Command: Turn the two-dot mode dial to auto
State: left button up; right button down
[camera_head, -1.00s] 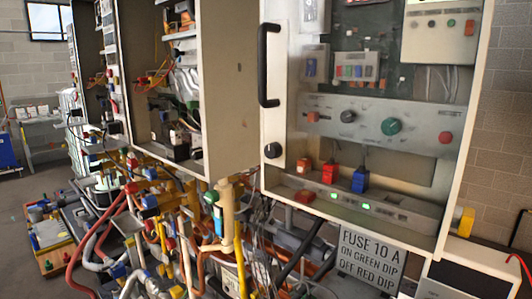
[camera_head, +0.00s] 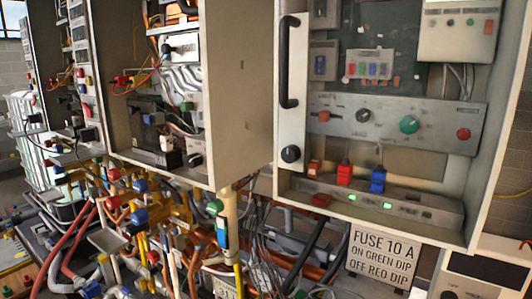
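A grey control panel (camera_head: 436,127) sits inside the open cabinet at the right of the head view. It carries a small dark round dial (camera_head: 363,115), a larger green round knob (camera_head: 409,124) and a red button (camera_head: 463,133). Dots and labels beside these controls are too small to read, so I cannot tell which one is the two-dot mode dial or where it points. A black round knob (camera_head: 290,154) is on the cabinet's left edge strip. Neither of my grippers shows in the head view.
A black handle (camera_head: 289,62) stands out from the cabinet's left edge. Red (camera_head: 344,175) and blue (camera_head: 377,180) plugs and a lit strip lie below the panel. A "FUSE 10 A" sign (camera_head: 383,257) hangs underneath. Pipes and hoses crowd the lower left.

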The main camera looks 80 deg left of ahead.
aim_at(193, 161)
jog(key=k+j+z, duration=0.35)
jog(key=k+z, duration=0.15)
jog(key=k+j+z, duration=0.15)
jog(key=k+z, duration=0.8)
jog(key=k+l, duration=0.05)
jog(key=k, duration=0.05)
